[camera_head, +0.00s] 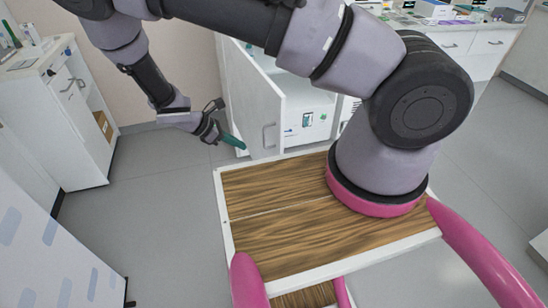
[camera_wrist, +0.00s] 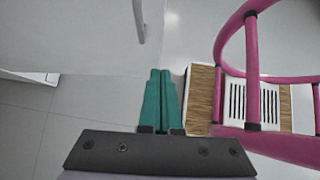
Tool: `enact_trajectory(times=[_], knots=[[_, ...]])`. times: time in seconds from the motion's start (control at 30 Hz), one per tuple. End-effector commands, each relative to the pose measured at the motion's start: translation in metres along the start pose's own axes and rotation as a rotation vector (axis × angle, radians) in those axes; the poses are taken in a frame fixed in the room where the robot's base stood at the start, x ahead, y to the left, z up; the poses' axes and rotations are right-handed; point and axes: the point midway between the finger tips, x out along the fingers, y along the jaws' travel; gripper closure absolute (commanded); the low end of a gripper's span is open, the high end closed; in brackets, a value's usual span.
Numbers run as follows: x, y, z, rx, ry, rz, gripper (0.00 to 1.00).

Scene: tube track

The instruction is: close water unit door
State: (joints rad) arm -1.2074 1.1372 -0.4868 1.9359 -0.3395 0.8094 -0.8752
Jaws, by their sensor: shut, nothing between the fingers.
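The white water unit door (camera_head: 250,100) stands open, swung out from the white cabinet, with a grey handle (camera_head: 268,136) near its lower free end. The cabinet's inside (camera_head: 305,112) shows to the right of the door, partly behind my arm. My gripper (camera_head: 240,143) has teal fingers that are together and empty, just left of the door's lower free corner. In the wrist view the fingers (camera_wrist: 160,75) point forward beside the door (camera_wrist: 70,40), whose handle (camera_wrist: 139,20) is ahead and slightly left. I cannot tell whether the fingers touch the door.
My wood-topped base is in front of the cabinet. A white drawer unit (camera_head: 75,110) stands at the left, and a white panel with blue marks (camera_head: 50,250) is at the lower left. A counter with items (camera_head: 430,20) is at the back right. Grey floor (camera_head: 150,200) is clear between.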

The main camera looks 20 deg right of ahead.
Motion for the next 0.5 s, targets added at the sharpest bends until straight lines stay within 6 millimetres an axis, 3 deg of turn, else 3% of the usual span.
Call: enact_trajectory(times=[0.27,0.5], knots=[[0.024,-0.001,-0.003,-0.033,-0.027,0.014,1.0],[0.074,0.0,-0.002,-0.032,-0.027,0.013,1.0]])
